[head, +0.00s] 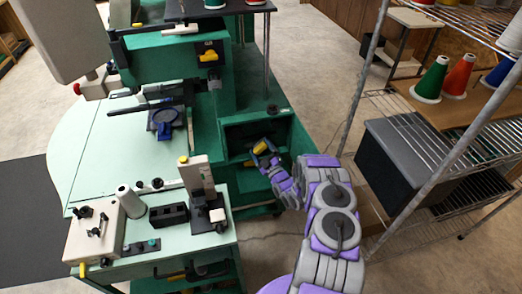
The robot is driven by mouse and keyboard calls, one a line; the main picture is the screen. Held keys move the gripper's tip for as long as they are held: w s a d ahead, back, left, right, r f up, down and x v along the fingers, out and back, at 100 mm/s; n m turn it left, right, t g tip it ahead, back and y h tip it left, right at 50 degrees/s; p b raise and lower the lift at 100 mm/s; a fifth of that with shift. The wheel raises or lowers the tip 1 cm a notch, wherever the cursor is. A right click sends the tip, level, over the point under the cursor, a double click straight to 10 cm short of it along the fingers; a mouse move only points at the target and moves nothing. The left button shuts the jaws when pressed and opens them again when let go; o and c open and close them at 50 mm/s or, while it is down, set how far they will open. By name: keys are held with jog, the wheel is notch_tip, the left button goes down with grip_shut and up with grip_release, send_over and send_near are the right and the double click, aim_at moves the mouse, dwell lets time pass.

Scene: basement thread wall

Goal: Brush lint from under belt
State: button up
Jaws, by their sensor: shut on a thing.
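My gripper (266,160) is at the end of my purple and grey arm, in front of the open recess in the green machine's lower housing (289,136). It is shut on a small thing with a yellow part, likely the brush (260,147). The thing is small in view and its bristles cannot be made out. Its tip points up and left into the recess. I cannot make out a belt or lint; the dark inside of the recess (240,132) and my gripper hide detail there.
A pale green side table (150,258) with a white spool and small devices stands at front left. The machine's pale worktop (110,150) lies behind it. A wire rack (410,150) with thread cones stands at right. Bare floor (310,75) shows between machine and rack.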

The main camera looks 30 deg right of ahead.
jog(key=shift+w+a+f+p, duration=0.1)
jog(key=shift+w+a+p, duration=0.25)
jog(key=shift+a, duration=0.9)
jog(key=shift+w+a+p, duration=0.3)
jog(key=shift+a, duration=0.9)
jog(key=shift+w+a+f+p, duration=0.1)
jog(key=shift+w+a+p, duration=0.25)
jog(key=shift+a, duration=0.9)
jog(key=shift+s, duration=0.1)
jog(key=shift+s+a, duration=0.2)
jog(key=shift+s, duration=0.7)
jog(key=shift+s+a+r, duration=0.15)
jog(key=shift+s, duration=0.6)
jog(key=shift+s+a+p, duration=0.15)
jog(key=shift+s, duration=0.4)
jog(key=shift+s+a+p, duration=0.15)
jog(key=shift+s, duration=0.4)
jog(key=shift+s, duration=0.1)
